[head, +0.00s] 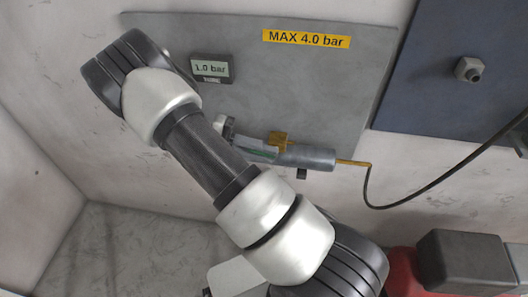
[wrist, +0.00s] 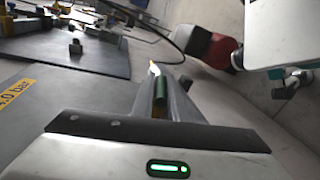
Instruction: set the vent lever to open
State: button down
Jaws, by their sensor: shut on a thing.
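The grey panel (head: 300,85) carries a grey cylinder (head: 308,157) with a brass fitting (head: 277,138) and a brass rod at its right end. A green piece (head: 260,153), seemingly the vent lever's handle, lies at the cylinder's left end, mostly covered by my gripper (head: 258,148). In the wrist view my gripper (wrist: 168,88) is shut on this green piece (wrist: 160,90), with a bit of yellow just beyond the fingertips. The lever's pivot and any open or closed marks are hidden or too small to read.
A display (head: 210,69) reads 1.0 bar, near my arm. A yellow label (head: 306,39) reads MAX 4.0 bar. A black hose (head: 440,180) loops right from the brass rod. A dark blue panel (head: 440,70) is at right. A red and black object (head: 405,270) stands lower right.

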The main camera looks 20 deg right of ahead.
jog(key=shift+a+f, duration=0.1)
jog(key=shift+f, duration=0.1)
jog(key=c, duration=1.8)
grip_release()
jog(key=shift+r, duration=0.1)
jog(key=v, duration=0.7)
jog(key=shift+w+a, duration=0.1)
jog(key=shift+a, duration=0.1)
